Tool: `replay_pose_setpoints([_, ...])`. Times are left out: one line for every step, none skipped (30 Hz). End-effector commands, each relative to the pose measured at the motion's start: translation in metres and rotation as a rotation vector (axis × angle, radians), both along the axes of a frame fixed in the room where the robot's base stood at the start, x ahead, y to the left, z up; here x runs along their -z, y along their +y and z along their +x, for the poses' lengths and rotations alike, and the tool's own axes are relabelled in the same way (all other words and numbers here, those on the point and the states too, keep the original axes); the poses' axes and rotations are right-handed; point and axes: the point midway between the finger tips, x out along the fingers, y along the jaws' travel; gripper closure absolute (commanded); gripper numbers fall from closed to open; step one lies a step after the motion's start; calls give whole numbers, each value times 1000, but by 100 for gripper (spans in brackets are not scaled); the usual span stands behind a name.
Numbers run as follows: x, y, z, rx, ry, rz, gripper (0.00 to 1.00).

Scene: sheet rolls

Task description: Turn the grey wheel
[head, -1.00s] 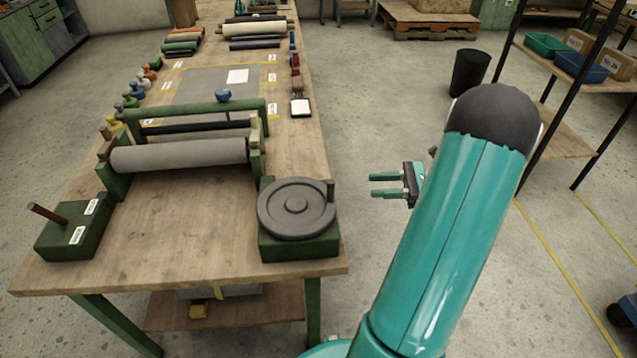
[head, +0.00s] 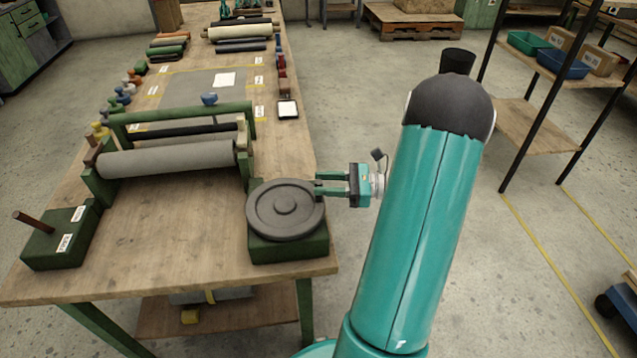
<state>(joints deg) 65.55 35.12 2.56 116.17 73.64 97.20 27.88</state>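The grey wheel (head: 283,209) lies flat on a green block (head: 290,247) at the near right corner of the workbench. My gripper (head: 317,184) points left at the wheel's right rim, where its short upright handle stands. The two green fingers are apart, with a gap between them. Their tips reach the handle's spot; the handle is mostly hidden by them, and I cannot tell whether they touch it.
A green roller frame (head: 180,118) with a grey roller (head: 165,158) stands left of the wheel. Another green block (head: 60,240) with a brown peg is at the near left. A shelf rack (head: 540,130) stands at the right; the floor between is clear.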

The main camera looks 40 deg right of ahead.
Motion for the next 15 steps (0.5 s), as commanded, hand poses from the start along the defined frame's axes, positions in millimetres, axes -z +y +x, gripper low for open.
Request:
replay_pose_setpoints([0,5,5,-2,0,0,63])
replay_pose_setpoints([0,7,7,-2,0,0,63])
replay_pose_setpoints([0,10,10,-2,-1,1,63])
replay_pose_setpoints([0,11,11,-2,-1,1,63])
replay_pose_setpoints([0,12,12,-1,-1,1,63])
replay_pose_setpoints([0,13,13,-1,0,0,63])
replay_pose_setpoints([0,13,14,-1,0,0,63])
replay_pose_setpoints([0,14,14,-1,0,0,63])
replay_pose_setpoints([0,14,14,-1,1,-1,63])
replay_pose_setpoints([0,14,14,-1,1,-1,63])
replay_pose_setpoints([0,14,14,-1,1,-1,63])
replay_pose_setpoints([0,14,14,-1,0,0,63])
replay_pose_setpoints([0,14,14,-1,0,0,63])
replay_pose_setpoints([0,14,14,-1,0,0,63])
replay_pose_setpoints([0,13,14,-1,0,0,71])
